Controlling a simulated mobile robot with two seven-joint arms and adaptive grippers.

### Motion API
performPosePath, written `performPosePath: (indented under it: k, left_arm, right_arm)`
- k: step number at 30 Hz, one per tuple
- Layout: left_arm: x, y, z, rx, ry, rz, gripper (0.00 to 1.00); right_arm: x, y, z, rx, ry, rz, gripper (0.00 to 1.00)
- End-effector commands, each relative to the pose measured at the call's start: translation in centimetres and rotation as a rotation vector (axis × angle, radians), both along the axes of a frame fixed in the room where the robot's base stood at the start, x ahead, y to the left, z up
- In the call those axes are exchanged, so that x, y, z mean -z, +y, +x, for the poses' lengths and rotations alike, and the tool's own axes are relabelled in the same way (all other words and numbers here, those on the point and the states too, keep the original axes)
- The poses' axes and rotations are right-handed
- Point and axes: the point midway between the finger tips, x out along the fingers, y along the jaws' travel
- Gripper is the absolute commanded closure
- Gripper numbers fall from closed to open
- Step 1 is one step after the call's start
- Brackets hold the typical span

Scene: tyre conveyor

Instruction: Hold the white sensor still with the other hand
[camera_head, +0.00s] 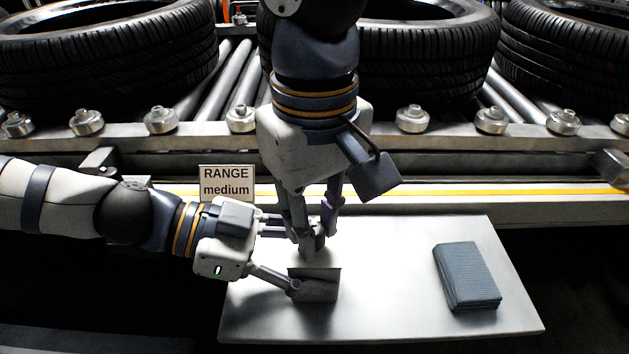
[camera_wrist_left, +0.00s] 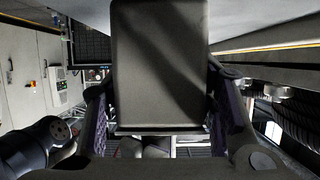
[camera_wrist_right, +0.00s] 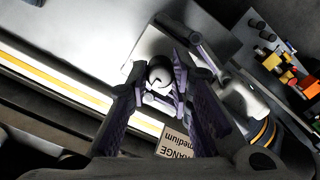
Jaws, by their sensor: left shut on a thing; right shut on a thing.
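The white sensor (camera_head: 319,287), a box that looks grey in this light, is over the left part of the pale plate. My left gripper (camera_head: 299,260) comes in from the left and is shut on it. In the left wrist view the sensor (camera_wrist_left: 158,65) fills the space between the fingers. My right gripper (camera_head: 316,234) points down from above, just behind the sensor's front face. It is shut on a small rounded part (camera_head: 316,246) there, which shows as a pale round thing (camera_wrist_right: 159,74) between its fingers in the right wrist view. The fingers hide much of that part.
The pale plate (camera_head: 390,290) is clear between the sensor and a folded grey-blue cloth (camera_head: 467,275) at the right. A sign (camera_head: 226,182) reading "RANGE medium" stands behind my left gripper. A roller conveyor (camera_head: 212,85) with big tyres (camera_head: 430,55) runs along the back.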

Motion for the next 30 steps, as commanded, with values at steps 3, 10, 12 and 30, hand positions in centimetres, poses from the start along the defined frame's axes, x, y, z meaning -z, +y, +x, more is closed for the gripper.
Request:
performPosePath:
  k: [3, 10, 12, 30]
  left_arm:
    - [0.1, 0.0, 0.0, -0.001, 0.001, 0.001, 0.73]
    - [0.1, 0.0, 0.0, -0.001, 0.001, 0.001, 0.73]
    - [0.1, 0.0, 0.0, -0.001, 0.0, 0.001, 0.73]
    - [0.1, 0.0, 0.0, -0.001, 0.0, 0.001, 0.73]
  right_arm:
    - [0.0, 0.1, 0.0, 0.0, 0.002, 0.002, 1.0]
    - [0.0, 0.1, 0.0, -0.001, 0.002, 0.002, 0.66]
    - [0.0, 0.1, 0.0, -0.001, 0.001, 0.002, 0.59]
    - [-7.5, 0.1, 0.0, 0.0, -0.002, 0.006, 0.59]
